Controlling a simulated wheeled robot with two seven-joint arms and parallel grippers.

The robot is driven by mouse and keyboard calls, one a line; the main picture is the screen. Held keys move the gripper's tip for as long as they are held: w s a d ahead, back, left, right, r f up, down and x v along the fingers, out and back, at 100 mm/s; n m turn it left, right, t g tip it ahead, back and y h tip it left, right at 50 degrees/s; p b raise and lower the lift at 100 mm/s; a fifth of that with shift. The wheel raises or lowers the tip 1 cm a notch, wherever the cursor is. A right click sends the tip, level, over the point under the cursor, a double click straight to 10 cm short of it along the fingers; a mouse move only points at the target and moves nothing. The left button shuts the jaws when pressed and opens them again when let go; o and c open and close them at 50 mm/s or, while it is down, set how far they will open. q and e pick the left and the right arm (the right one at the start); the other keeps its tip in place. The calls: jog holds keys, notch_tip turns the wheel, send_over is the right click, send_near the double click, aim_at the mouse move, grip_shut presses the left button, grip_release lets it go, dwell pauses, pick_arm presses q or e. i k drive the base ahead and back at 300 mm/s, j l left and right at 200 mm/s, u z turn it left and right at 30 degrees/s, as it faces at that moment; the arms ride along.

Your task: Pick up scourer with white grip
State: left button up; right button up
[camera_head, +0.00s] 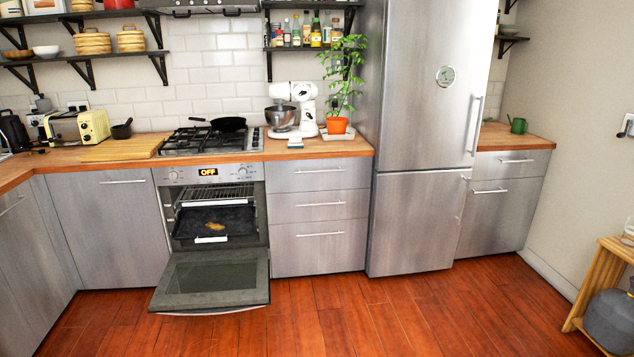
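A small blue-and-white item (295,143) lies near the front edge of the wooden counter (345,147), in front of the stand mixer. It looks like the scourer with a white grip, but it is too small to be certain. Neither of my grippers is in view.
The oven door (212,280) hangs open low over the floor, left of the drawers (318,204). A white stand mixer (303,108) and a potted plant (337,125) stand behind the small item. The tall fridge (420,130) stands to the right. The wooden floor (400,310) ahead is clear.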

aim_at(295, 141)
jog(key=i+u, duration=0.1)
jog(key=i, duration=1.3)
jog(key=i+z, duration=0.1)
jog(key=i, duration=0.4)
jog(key=i+j+z, duration=0.15)
jog(key=i, duration=0.3)
jog(key=i+j+z, duration=0.1)
jog(key=i, duration=0.35)
jog(key=i+j+z, duration=0.2)
jog(key=i, duration=0.2)
jog(key=i+j+z, duration=0.25)
jog(key=i, duration=0.15)
